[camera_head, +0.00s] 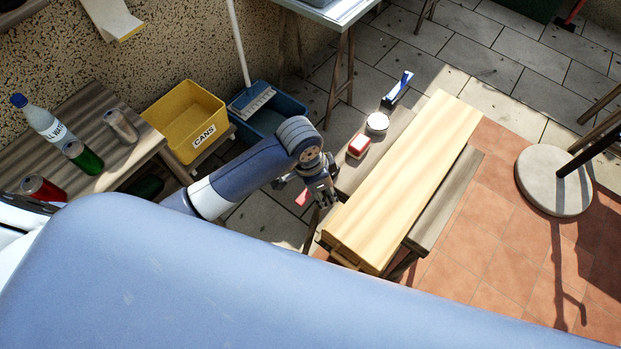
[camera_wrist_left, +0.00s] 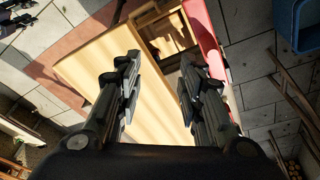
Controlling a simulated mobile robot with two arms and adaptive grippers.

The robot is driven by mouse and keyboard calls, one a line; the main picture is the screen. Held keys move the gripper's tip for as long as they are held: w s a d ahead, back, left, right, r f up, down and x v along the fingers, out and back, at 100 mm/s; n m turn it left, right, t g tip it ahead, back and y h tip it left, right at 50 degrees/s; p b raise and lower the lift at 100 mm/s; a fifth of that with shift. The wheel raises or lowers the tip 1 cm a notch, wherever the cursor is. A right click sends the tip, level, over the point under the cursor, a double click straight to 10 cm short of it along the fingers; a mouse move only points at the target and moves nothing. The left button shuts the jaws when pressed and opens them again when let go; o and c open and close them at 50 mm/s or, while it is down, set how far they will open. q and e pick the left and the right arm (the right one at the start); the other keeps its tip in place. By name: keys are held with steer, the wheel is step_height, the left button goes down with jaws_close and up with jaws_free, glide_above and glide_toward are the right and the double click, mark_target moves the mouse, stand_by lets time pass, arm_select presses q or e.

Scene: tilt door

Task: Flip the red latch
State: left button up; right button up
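The red latch (camera_head: 302,197) shows as a small pinkish-red piece just left of my left gripper in the head view. In the left wrist view the red latch (camera_wrist_left: 205,38) is a long bar along the edge of the wooden door, near the right fingertip. The pale wooden door (camera_head: 410,185) lies tilted on a workbench. My left gripper (camera_head: 321,191) is at the near left corner of the door. In the left wrist view its fingers (camera_wrist_left: 160,68) are apart, with pale wood behind the gap. I cannot tell whether a finger touches the latch. My right gripper is not in view.
A red-and-white block (camera_head: 359,146), a round tin (camera_head: 377,123) and a blue-handled brush (camera_head: 397,89) stand on the bench's left side.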

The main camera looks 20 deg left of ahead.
arm_select(q)
steer(key=w+a+r+m+y, duration=0.1)
steer(key=w+a+r, duration=0.1)
steer(key=w+a+r+m+g+y, duration=0.1)
steer(key=w+a+r, duration=0.1)
steer(key=shift+r+p, duration=0.3)
steer(key=shift+p, duration=0.05)
steer(key=shift+a+r+m, duration=0.1)
steer(key=shift+a+m, duration=0.15)
steer(key=shift+m, duration=0.05)
steer(key=shift+a, duration=0.1)
step_height(320, 180, down, 11)
steer(key=shift+r+p, duration=0.2)
steer(key=shift+p, duration=0.4)
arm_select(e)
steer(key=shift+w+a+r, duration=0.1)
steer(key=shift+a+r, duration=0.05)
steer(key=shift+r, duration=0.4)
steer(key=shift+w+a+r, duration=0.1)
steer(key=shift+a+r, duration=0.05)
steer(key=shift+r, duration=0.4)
arm_select(q)
jaws_close()
